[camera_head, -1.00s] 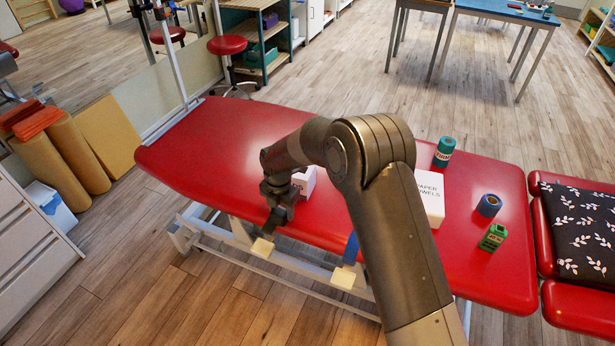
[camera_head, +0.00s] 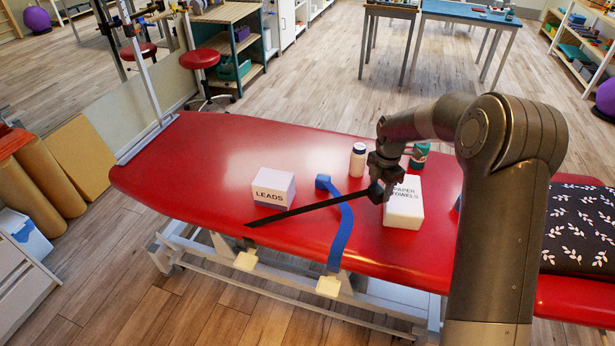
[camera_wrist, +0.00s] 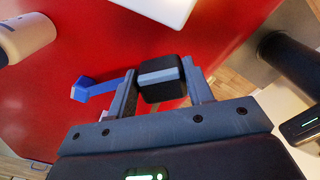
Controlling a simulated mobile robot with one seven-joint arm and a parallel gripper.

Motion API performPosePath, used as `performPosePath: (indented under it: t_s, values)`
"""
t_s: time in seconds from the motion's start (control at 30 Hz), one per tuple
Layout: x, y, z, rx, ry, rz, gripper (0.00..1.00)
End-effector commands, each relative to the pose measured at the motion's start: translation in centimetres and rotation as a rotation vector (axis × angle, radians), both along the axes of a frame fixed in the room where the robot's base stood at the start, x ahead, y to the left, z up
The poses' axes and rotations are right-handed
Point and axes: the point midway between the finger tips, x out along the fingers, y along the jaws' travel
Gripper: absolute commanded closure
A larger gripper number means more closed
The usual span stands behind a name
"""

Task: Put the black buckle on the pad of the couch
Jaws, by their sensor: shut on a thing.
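The black buckle (camera_head: 376,193) is in my gripper (camera_head: 382,180), above the red pad of the couch (camera_head: 215,155). Its black strap (camera_head: 310,207) runs taut and slanting down left to the pad's front edge. In the wrist view, my gripper (camera_wrist: 160,90) is shut on the black buckle (camera_wrist: 162,78), a dark block with a grey stripe between the fingers. The red pad (camera_wrist: 120,35) lies below it. Whether the buckle touches the pad cannot be told.
A blue buckle (camera_head: 323,182) with blue strap (camera_head: 344,230) lies on the pad left of my gripper. A LEADS box (camera_head: 272,188), a white bottle (camera_head: 358,160), a green container (camera_head: 419,155) and a paper towels box (camera_head: 404,205) stand around. The pad's left is clear.

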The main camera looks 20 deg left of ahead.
Motion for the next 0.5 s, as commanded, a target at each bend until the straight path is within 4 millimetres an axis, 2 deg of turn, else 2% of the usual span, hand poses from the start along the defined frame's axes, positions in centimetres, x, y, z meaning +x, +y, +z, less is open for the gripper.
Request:
performPosePath:
  t_s: [0.13,0.4,0.5]
  values:
    - [0.3,2.0,-1.3,0.000,0.003,-0.001,0.78]
    - [1.2,8.1,-5.0,0.001,0.002,-0.001,0.78]
    - [1.5,9.7,-6.0,-0.001,0.001,-0.001,0.78]
